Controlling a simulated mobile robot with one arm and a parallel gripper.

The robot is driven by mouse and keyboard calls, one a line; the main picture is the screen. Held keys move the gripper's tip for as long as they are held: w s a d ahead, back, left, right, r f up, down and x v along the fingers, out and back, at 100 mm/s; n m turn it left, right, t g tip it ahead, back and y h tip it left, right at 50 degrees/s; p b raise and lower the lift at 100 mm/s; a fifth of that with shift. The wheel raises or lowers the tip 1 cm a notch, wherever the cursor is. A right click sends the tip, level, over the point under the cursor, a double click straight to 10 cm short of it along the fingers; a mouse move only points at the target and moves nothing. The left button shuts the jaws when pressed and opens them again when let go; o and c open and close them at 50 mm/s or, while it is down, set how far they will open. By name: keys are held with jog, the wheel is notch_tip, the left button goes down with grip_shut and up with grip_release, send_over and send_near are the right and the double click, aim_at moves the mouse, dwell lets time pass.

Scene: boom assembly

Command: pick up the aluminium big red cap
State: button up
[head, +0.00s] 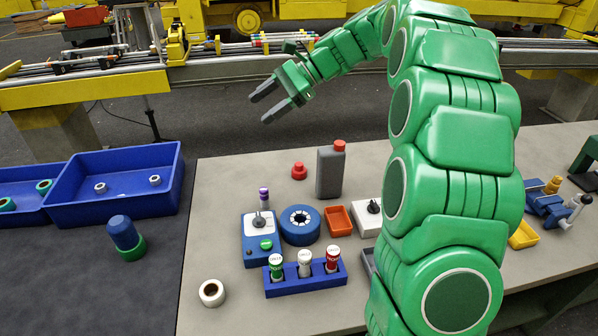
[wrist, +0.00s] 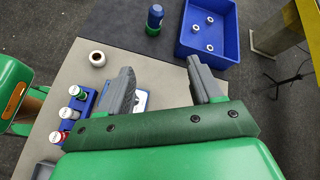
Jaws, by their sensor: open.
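A small red cap (head: 299,171) with a narrower top sits on the grey table, left of a grey bottle (head: 329,173). The bottle stands upright and carries another red cap (head: 339,146). My gripper (head: 259,109) is open and empty, raised in the air beyond the table's far edge, up and left of the loose red cap in the head view. Its two grey fingers stand well apart in the wrist view (wrist: 160,68). I cannot make out either cap in the wrist view.
A blue rack (head: 306,282) holds three vials, with a blue device (head: 261,240), a blue reel (head: 301,225) and an orange tray (head: 339,220) behind it. A white tape roll (head: 212,292) lies front left. Blue bins (head: 118,205) stand left. My green arm hides part of the right side.

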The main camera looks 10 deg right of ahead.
jog(key=w+d+f+m+t+y, duration=0.2)
jog(key=w+d+f+m+y, duration=0.15)
jog(key=w+d, duration=0.6)
jog(key=w+d+f+m+t+y, duration=0.2)
jog(key=w+d+f+m+y, duration=0.15)
jog(key=w+d, duration=0.6)
send_near(294, 169)
jog(key=a+r, duration=0.2)
jog(key=shift+w+r+m+h, duration=0.2)
jog(key=shift+r+m+h, duration=0.1)
jog(key=shift+r, duration=0.05)
jog(key=shift+g, duration=0.3)
jog(key=shift+w+a, duration=0.2)
jog(key=shift+a, duration=1.1)
jog(key=shift+w+a, duration=0.15)
jog(key=shift+a, duration=1.2)
jog(key=shift+w+a, duration=0.2)
jog(key=shift+a, duration=1.1)
jog(key=shift+c, duration=0.5)
jog(key=c, duration=1)
